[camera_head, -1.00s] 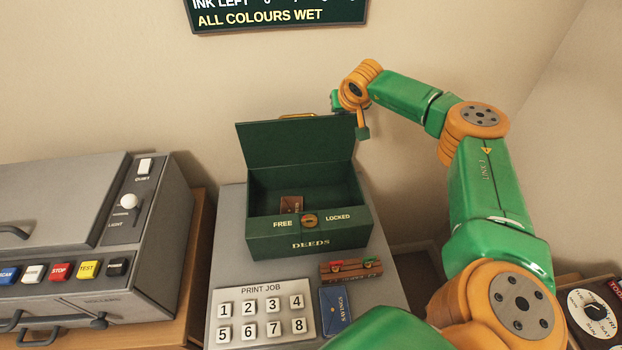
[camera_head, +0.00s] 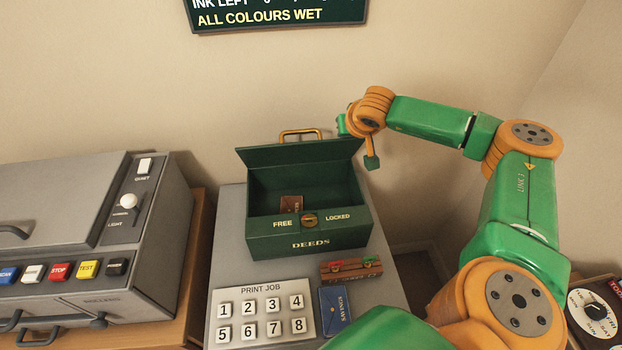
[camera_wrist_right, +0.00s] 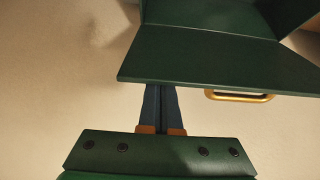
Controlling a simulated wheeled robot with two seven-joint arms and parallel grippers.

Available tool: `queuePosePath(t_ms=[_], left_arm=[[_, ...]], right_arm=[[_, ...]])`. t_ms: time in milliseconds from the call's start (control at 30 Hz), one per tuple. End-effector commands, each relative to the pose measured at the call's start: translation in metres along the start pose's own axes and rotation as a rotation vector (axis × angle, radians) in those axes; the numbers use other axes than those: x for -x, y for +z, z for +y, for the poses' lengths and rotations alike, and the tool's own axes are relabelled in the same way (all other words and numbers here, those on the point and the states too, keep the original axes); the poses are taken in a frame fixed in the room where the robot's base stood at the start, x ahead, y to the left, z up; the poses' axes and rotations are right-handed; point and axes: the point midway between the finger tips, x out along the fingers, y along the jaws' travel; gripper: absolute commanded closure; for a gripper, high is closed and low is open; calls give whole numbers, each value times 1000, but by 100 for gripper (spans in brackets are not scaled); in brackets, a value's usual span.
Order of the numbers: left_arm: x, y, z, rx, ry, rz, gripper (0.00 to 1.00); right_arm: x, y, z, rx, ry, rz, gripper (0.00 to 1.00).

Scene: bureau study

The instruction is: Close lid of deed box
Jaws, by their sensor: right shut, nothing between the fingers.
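The green deed box (camera_head: 308,240) stands on a grey cabinet top. A brass handle (camera_head: 300,134) shows beyond the lid's top edge, and also in the wrist view (camera_wrist_right: 240,97). In the head view the fingers are hidden. My left gripper is out of view.
A small brown item (camera_head: 291,202) lies inside the box. In front are a red-and-green-topped block (camera_head: 351,269), a blue savings book (camera_head: 334,311) and a number keypad (camera_head: 262,312). A grey printer (camera_head: 120,250) stands left. The wall is close behind.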

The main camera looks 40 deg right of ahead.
Motion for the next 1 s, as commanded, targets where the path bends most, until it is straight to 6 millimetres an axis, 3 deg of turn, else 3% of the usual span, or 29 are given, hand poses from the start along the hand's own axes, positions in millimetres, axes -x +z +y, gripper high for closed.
queuePosePath(t_ms=[267, 800, 1000], left_arm=[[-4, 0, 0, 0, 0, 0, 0], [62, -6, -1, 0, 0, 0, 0], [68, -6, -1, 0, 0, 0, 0]], right_arm=[[8, 16, 0, 0, -1, 0, 100], [65, -33, 0, 0, 0, 0, 100], [71, -38, 0, 1, 0, 0, 100]])
